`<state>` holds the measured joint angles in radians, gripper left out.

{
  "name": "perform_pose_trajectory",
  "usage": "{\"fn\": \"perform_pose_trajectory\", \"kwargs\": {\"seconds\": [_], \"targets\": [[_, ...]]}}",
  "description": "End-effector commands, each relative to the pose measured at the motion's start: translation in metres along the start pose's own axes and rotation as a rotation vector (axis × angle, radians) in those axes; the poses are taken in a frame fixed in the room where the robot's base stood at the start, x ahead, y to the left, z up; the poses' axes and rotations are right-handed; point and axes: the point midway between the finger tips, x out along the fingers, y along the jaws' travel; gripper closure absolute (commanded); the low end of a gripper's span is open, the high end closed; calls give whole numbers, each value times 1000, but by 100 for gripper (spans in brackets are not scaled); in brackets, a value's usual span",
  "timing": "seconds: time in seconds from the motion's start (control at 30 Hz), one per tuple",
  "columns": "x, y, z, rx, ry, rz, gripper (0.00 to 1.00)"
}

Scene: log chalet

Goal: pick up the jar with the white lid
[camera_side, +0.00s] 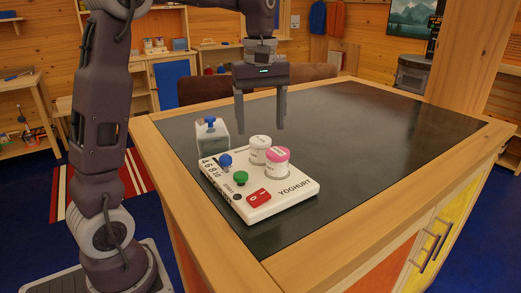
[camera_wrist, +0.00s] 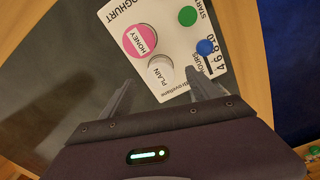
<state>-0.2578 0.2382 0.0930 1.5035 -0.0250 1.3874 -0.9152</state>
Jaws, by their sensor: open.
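The jar with the white lid (camera_side: 260,143) stands upright in the white yoghurt maker (camera_side: 225,192), at its back edge. In the wrist view the white lid (camera_wrist: 160,70) reads PLAIN and lies between my fingertips in the picture. A jar with a pink lid (camera_side: 277,154) marked HONEY stands right beside it, and also shows in the wrist view (camera_wrist: 141,41). My gripper (camera_side: 260,129) is open and empty, pointing down, with its fingertips near the height of the lids. In the side view it appears above and slightly behind the white-lidded jar; the exact gap is unclear.
The yoghurt maker has a blue knob (camera_side: 225,160), a green button (camera_side: 241,177) and a red switch (camera_side: 259,197). A greyish container with a blue top (camera_side: 212,137) stands behind its left end. The dark countertop (camera_side: 390,125) is clear to the right.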

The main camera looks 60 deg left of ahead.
Motion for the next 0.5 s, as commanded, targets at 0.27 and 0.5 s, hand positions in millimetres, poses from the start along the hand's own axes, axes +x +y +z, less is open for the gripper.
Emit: {"fn": "perform_pose_trajectory", "kwargs": {"seconds": [0.27, 0.5], "targets": [[34, 2, -5, -45, -10, -18, 29], [72, 1, -4, -43, -7, -15, 29]]}}
